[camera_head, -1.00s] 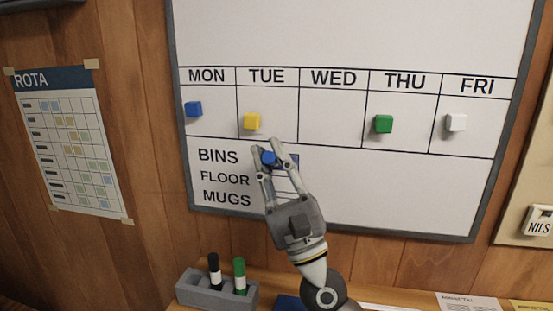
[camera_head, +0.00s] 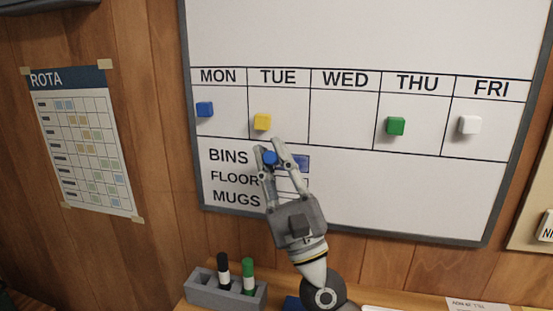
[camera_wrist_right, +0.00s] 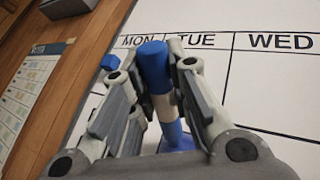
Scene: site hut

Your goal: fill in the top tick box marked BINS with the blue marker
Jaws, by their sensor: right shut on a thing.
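The blue marker (camera_head: 270,158) is held in my right gripper (camera_head: 274,150) in front of the whiteboard (camera_head: 400,190); it also shows in the right wrist view (camera_wrist_right: 153,68), between the two fingers. The gripper is shut on it. The word BINS (camera_head: 228,156) stands just left of the fingers. The top tick box (camera_head: 302,163) shows blue at the right of the fingers; its left part is hidden behind them. I cannot tell whether the marker's tip touches the board. The boxes beside FLOOR and MUGS are partly covered by my gripper. My left gripper is out of view.
Coloured magnets, such as the yellow one (camera_head: 262,122), sit in the day columns above. A grey holder (camera_head: 225,292) with a black and a green marker stands on the ledge below. The rota sheet (camera_head: 85,140) hangs on the wall at left.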

